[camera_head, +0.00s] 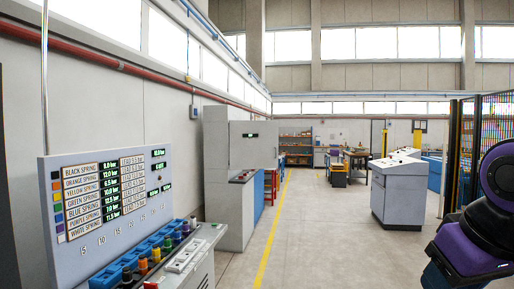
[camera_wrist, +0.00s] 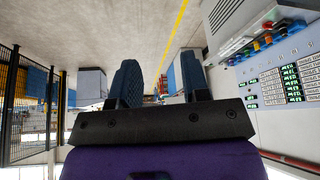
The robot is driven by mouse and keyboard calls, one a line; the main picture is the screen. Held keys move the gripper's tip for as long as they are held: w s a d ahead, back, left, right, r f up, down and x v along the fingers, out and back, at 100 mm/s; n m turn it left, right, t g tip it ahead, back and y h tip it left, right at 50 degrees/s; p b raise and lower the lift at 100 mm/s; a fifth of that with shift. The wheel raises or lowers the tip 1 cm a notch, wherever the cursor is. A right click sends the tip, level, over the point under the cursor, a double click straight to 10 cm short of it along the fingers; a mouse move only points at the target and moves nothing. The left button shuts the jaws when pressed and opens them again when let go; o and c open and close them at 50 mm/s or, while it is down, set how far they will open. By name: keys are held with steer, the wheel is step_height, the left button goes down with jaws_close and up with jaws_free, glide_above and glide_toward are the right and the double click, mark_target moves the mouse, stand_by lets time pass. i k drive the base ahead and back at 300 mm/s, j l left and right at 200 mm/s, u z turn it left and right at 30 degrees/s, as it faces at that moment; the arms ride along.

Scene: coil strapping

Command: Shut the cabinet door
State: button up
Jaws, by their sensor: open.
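A tall grey cabinet (camera_head: 215,150) stands against the left wall in the head view, some way ahead. A flat grey panel (camera_head: 262,155) with a small green display juts from it into the aisle. It looks like the cabinet door standing open; its handle cannot be made out. My gripper (camera_wrist: 160,82) is open and empty in the wrist view, its two dark fingers apart and touching nothing. The gripper is far from the cabinet. In the wrist view the cabinet is largely hidden or unclear behind the right finger.
A spring and pressure panel (camera_head: 105,200) with coloured knobs stands close at left. A grey console (camera_head: 400,190) stands at right, near a mesh fence (camera_head: 493,125). Shelves (camera_head: 296,146) and a workbench (camera_head: 338,172) are farther back. The floor along the yellow line (camera_head: 273,225) is clear.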

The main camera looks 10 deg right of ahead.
mark_target(261, 152)
steer(key=i+z, duration=0.3)
steer(key=i, duration=5.3)
steer(key=i+u, duration=0.1)
steer(key=i, duration=0.4)
steer(key=i+l+u, duration=0.1)
steer(key=i, duration=0.4)
steer(key=i+l+u, duration=0.1)
steer(key=i, duration=0.35)
